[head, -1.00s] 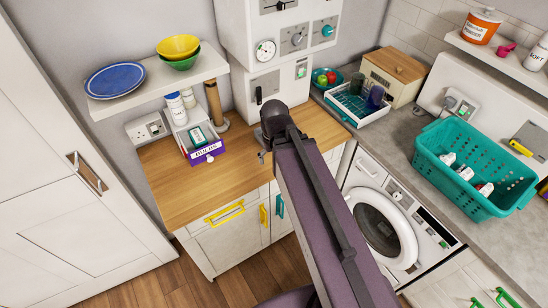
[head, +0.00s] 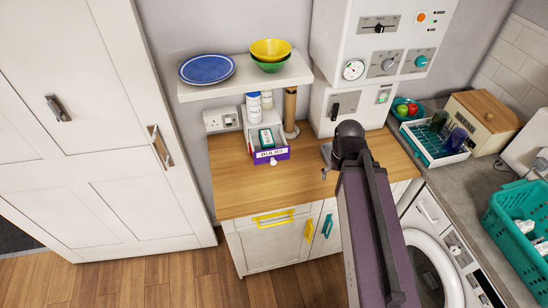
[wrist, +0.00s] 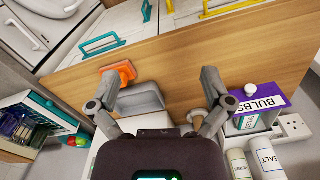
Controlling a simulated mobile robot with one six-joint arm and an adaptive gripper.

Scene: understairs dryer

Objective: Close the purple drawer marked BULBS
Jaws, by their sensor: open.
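The purple BULBS drawer (head: 270,156) has a purple front with a white label and a small white knob (head: 273,162). It is pulled out from a small white unit on the wooden counter, and a white and green box (head: 266,138) shows inside it. In the wrist view the purple front (wrist: 272,97) is at the right, with its knob (wrist: 249,90) towards my gripper (wrist: 160,82). My gripper is open, its fingers spread, with nothing between them. It is beside the drawer and apart from it.
White bottles (head: 254,106) stand behind the drawer, near a wooden post (head: 290,108). A shelf (head: 240,82) with a plate and bowls hangs above. A grey object with an orange part (wrist: 125,70) lies near my fingers. The wooden counter (head: 255,195) is clear in front of the drawer.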

